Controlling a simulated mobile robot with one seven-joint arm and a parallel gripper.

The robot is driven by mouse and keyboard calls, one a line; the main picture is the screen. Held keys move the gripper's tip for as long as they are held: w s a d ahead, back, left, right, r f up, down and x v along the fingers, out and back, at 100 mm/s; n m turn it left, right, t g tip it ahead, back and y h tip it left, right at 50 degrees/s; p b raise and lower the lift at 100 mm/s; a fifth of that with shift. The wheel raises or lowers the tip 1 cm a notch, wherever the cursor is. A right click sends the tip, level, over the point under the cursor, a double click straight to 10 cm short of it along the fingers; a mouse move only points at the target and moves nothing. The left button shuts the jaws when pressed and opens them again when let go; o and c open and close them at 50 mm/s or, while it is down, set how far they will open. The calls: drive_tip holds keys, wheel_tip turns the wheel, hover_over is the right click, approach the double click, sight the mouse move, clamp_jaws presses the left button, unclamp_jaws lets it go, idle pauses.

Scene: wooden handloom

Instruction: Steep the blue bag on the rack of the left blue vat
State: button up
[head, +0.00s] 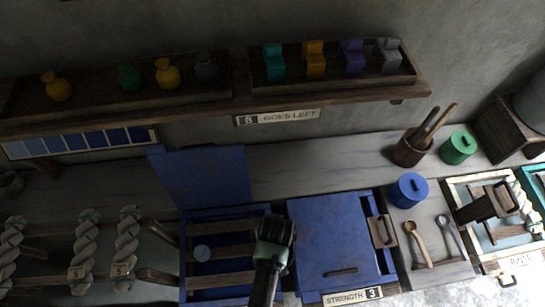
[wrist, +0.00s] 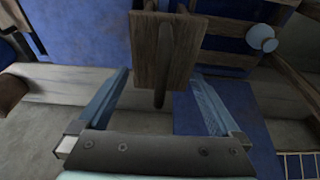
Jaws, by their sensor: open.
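The left blue vat (head: 228,294) stands with its blue lid (head: 203,178) raised at the back. Wooden slats of its rack (head: 222,280) cross the opening. A small pale-blue round thing, likely the blue bag (head: 202,253), sits at the rack's left part; it also shows at the upper right of the wrist view (wrist: 262,38). My gripper (head: 272,245) is over the vat's right edge, to the right of the bag. In the wrist view my gripper (wrist: 165,98) is open, its fingers either side of a wooden block (wrist: 150,50) with a dark rod; I cannot tell any contact.
A second blue vat with a shut lid (head: 330,235) stands to the right. Blue (head: 409,190) and green (head: 458,147) canisters and two spoons (head: 418,243) lie further right. Twisted yarn skeins (head: 85,245) hang at the left. A shelf (head: 200,110) with vases runs above.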

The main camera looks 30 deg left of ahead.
wheel_tip(320, 180, up, 3)
drive_tip(key=p, duration=0.3)
drive_tip(key=shift+r, duration=2)
